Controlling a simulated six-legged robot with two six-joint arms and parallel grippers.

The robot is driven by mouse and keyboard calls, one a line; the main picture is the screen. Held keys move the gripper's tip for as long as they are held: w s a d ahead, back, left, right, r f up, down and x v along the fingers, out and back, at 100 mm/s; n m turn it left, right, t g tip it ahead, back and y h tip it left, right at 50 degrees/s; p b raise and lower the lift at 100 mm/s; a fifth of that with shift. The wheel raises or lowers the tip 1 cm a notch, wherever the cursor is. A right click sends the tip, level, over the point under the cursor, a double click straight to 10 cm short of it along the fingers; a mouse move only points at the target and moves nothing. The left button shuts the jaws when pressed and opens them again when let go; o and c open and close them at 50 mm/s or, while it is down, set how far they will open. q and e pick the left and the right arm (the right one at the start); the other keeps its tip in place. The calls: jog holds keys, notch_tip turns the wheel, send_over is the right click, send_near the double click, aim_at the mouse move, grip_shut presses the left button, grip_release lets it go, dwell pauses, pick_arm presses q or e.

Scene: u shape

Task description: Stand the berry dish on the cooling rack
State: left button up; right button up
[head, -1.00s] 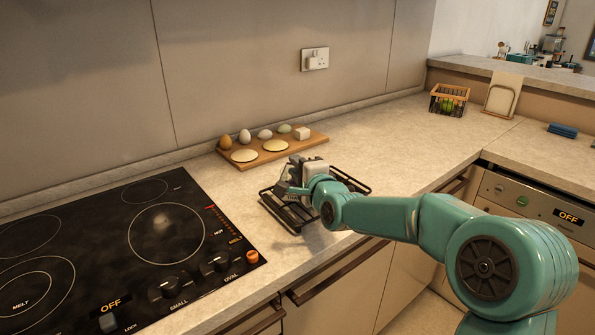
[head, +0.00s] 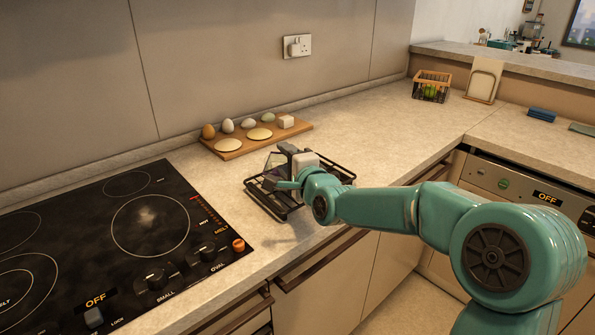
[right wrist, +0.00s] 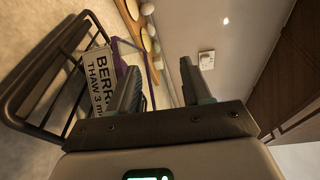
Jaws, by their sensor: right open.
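The cooling rack (head: 338,168) is a black wire frame on the counter beside the hob. It also shows at the left of the right wrist view (right wrist: 30,72). The berry dish (right wrist: 103,80) shows there by its pale label, reading "BERR" and "THAW 3", and a purple edge. It appears to be at the rack, close beside one finger; its base is hidden, so I cannot tell how fully it rests. In the head view my gripper mostly hides it. My right gripper (head: 285,168) is over the rack, open, its fingers (right wrist: 160,80) apart. My left gripper is not in view.
A wooden board (head: 255,137) with eggs and pale discs lies behind the rack. The black hob (head: 120,235) is to the left. A wire basket (head: 431,86) and a standing board (head: 483,84) are farther back right. Counter right of the rack is clear.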

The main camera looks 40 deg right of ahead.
jog(key=s+a+b, duration=0.1)
jog(key=s, duration=0.8)
jog(key=shift+s+a+r, duration=0.15)
jog(key=shift+a+r, duration=0.15)
jog(key=shift+r, duration=0.05)
jog(key=shift+s, duration=0.1)
